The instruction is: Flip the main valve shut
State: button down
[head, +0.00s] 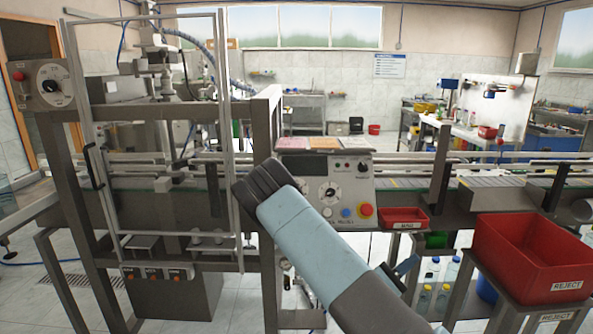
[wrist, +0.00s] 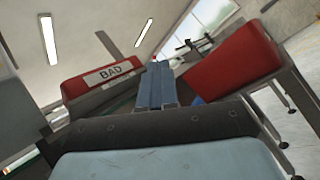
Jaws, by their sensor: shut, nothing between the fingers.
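My gripper (head: 413,262) shows in the head view as a small blue piece beyond my light blue arm, below the small red bin. Most of the hand is hidden by the arm. In the wrist view my gripper (wrist: 154,66) has its blue-grey fingers shut together and empty, pointing up between two red bins. I cannot identify the main valve with certainty. Small fittings (head: 286,266) sit low beside the frame post under the control panel, too small to make out, and my arm covers the area to their right. The wrist view shows no valve.
The control panel (head: 322,190) has dials and coloured buttons. The small red bin (head: 403,226), labelled BAD in the wrist view (wrist: 76,88), hangs at the conveyor. A large red REJECT bin (head: 500,262) stands right. A guarded machine frame (head: 270,120) stands left.

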jog(key=s+d+r+m+g+y, duration=0.3)
jog(key=s+r+m+g+y, duration=0.7)
jog(key=s+m+g+y, duration=0.3)
jog(key=s+a+r+t+y, duration=0.5)
jog(key=s+a+r, duration=0.1)
jog(key=r, duration=0.2)
jog(key=s+a+r+m+t+y, duration=0.1)
jog(key=s+a+r+t+y, duration=0.4)
jog(key=r, duration=0.4)
jog(key=shift+s+a+r+m, duration=0.2)
jog(key=shift+s+a+m, duration=0.15)
jog(key=shift+s, duration=0.2)
